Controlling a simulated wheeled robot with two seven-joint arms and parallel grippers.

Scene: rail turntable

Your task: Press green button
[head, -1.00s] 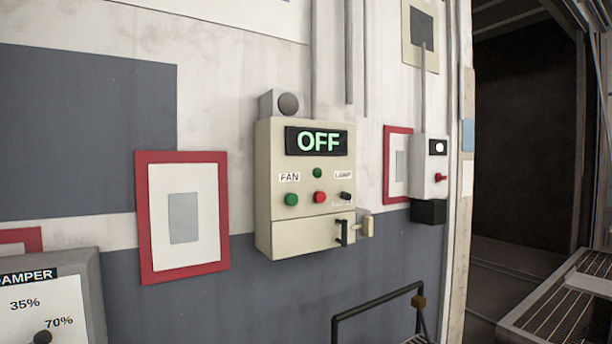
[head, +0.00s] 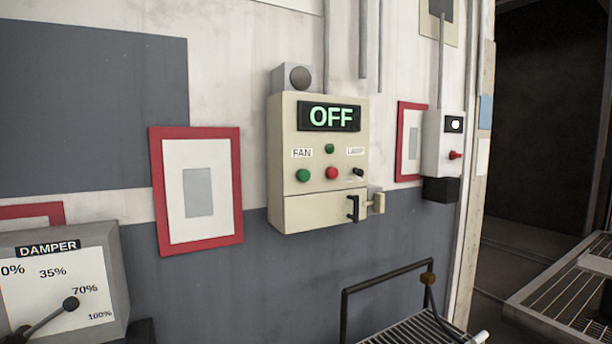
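A cream control box (head: 289,211) is mounted on the wall near the middle of the head view. Its lit display (head: 330,117) reads OFF in green letters. A larger green button (head: 303,175) sits below the FAN label, left of a red button (head: 332,173). A smaller green round piece (head: 329,148) sits above, between the FAN and LAMP labels. A small black switch (head: 358,172) is below the LAMP label. Neither of my grippers shows in the head view.
A damper box (head: 110,262) with a lever stands at lower left. A slatted rack with a black rail (head: 385,277) is below right of the control box. A small box with a red lever (head: 440,163) hangs at right. Red-framed sheets (head: 237,188) are on the wall.

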